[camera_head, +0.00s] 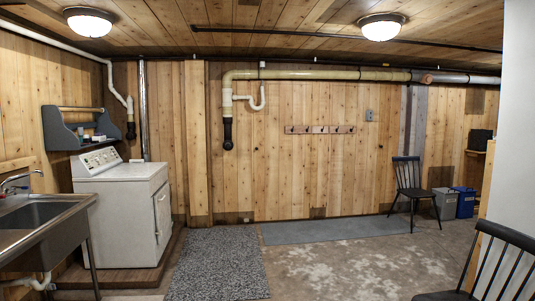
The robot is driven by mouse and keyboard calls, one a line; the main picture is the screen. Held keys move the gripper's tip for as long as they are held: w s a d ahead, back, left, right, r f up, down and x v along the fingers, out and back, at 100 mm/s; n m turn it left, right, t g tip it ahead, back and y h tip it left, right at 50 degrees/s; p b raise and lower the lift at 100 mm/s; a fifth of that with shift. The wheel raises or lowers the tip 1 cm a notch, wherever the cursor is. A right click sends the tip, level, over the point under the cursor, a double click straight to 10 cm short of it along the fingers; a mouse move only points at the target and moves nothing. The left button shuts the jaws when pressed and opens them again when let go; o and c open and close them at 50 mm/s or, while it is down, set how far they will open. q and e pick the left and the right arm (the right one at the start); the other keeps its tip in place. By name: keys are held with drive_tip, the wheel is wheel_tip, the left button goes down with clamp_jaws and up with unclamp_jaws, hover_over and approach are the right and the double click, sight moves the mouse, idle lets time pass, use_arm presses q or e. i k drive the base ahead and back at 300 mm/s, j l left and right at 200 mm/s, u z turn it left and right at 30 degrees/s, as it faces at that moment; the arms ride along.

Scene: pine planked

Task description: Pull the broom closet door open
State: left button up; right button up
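I cannot clearly pick out a broom closet door or its handle in the head view. The back wall (290,160) is vertical pine planks, with a slightly raised plank section (197,140) left of the middle; I cannot tell whether it is a door. A plain white upright surface (512,130) fills the right edge, and I cannot tell whether it is a wall or a door. Neither my left nor my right gripper is in view.
A white washer or dryer (120,205) and a metal sink (35,220) stand at left. A dark chair (500,265) is close at right; another chair (412,185) and bins (455,202) are further back. The grey rug (218,265) and middle floor are clear.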

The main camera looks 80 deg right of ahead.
sight(356, 149)
drive_tip(key=z, duration=3.4)
drive_tip(key=i+l+z, duration=0.1)
drive_tip(key=i, duration=0.3)
drive_tip(key=i+u, duration=0.2)
drive_tip(key=i, duration=0.25)
drive_tip(key=i+l+u, duration=0.15)
drive_tip(key=i, duration=0.25)
drive_tip(key=i+l+u, duration=0.2)
drive_tip(key=i, duration=0.25)
drive_tip(key=i+l+u, duration=0.15)
drive_tip(key=i, duration=0.3)
drive_tip(key=i+j+u, duration=0.2)
drive_tip(key=i, duration=1.45)
drive_tip(key=i+l+z, duration=0.1)
drive_tip(key=i+z, duration=0.35)
drive_tip(key=i, duration=0.4)
drive_tip(key=i+j+z, duration=0.2)
drive_tip(key=i+z, duration=0.25)
drive_tip(key=i, duration=0.35)
drive_tip(key=i+l+z, duration=0.1)
drive_tip(key=i+z, duration=0.2)
drive_tip(key=i, duration=0.8)
drive_tip(key=i+j+z, duration=0.1)
drive_tip(key=i+z, duration=0.15)
drive_tip(key=i, duration=3.1)
